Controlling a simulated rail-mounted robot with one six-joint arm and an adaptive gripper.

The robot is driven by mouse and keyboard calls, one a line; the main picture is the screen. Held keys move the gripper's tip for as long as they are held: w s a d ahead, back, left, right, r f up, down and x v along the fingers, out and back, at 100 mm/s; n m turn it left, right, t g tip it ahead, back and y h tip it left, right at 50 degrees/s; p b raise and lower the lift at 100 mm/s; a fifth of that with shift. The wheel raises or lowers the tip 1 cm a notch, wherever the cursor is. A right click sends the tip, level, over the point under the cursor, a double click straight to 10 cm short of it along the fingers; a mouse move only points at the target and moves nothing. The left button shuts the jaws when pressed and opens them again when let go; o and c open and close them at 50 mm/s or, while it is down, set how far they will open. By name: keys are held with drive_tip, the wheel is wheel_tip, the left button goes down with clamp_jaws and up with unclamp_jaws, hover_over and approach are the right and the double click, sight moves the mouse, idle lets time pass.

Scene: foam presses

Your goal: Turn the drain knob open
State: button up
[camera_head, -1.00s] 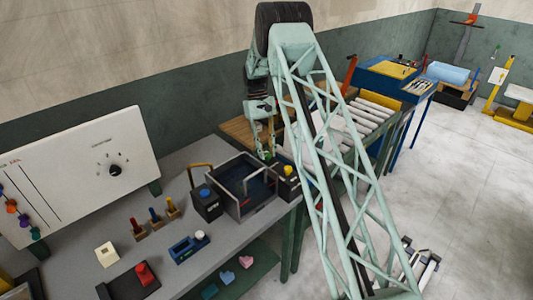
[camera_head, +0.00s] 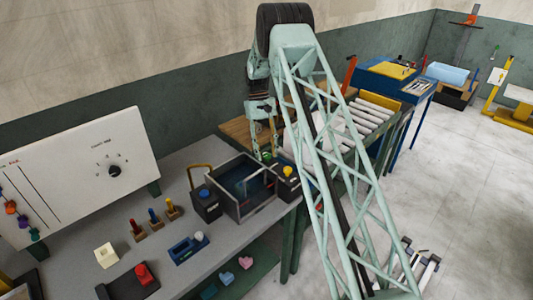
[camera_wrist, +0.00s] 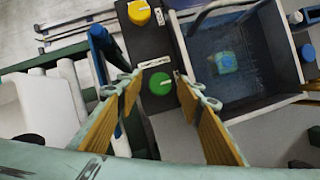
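A dark box with a yellow knob (camera_wrist: 139,12) and a green knob (camera_wrist: 160,84) stands against the side of an open dark tank (camera_wrist: 270,98). Small labels by the knobs are too small to read, so I cannot tell which is the drain knob. My gripper (camera_wrist: 158,82) is open, with its two fingers on either side of the green knob; I cannot tell whether they touch it. A small blue-green piece (camera_wrist: 227,62) shows inside the tank. In the head view, the yellow knob (camera_head: 287,170) shows, and my gripper (camera_head: 265,150) is low at the tank's far side.
A dark block with a blue button (camera_head: 204,192) stands left of the tank. Peg stands (camera_head: 155,216), a blue fixture (camera_head: 187,250) and a red-knobbed block (camera_head: 142,273) sit on the grey bench. A white dial panel (camera_head: 80,180) stands behind. A roller conveyor (camera_head: 365,118) lies beyond.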

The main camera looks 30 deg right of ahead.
drive_tip(key=shift+r, duration=0.1)
drive_tip(key=v, duration=1.1)
drive_tip(key=shift+w+r, duration=0.2)
drive_tip(key=shift+r, duration=0.1)
idle(0.5)
